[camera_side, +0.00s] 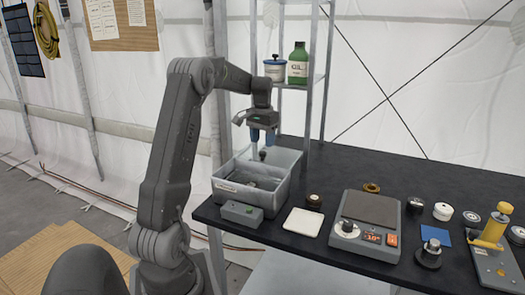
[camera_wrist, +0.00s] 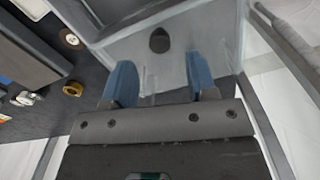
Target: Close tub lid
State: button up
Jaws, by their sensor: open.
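The grey tub (camera_side: 228,190) stands at the left end of the dark table. Its inside shows with some dark items in it, so the top is at least partly uncovered. A pale grey panel with a dark knob (camera_wrist: 159,40) fills the upper middle of the wrist view and looks like the lid (camera_wrist: 185,22). The knob (camera_side: 262,155) also shows in the side view, just below my gripper (camera_side: 262,136). The lid's exact tilt is hard to tell. My gripper is open, its blue fingers (camera_wrist: 160,88) apart with nothing between them, short of the knob.
A small grey box (camera_side: 241,213) sits in front of the tub, with a white pad (camera_side: 299,222) to its right. A scale (camera_side: 367,222) and several small round parts stand farther right. A shelf post (camera_side: 311,90) rises behind the tub. The back right of the table is clear.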

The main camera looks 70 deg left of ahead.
aim_at(263, 152)
jog(key=shift+f, duration=2.15)
grip_shut()
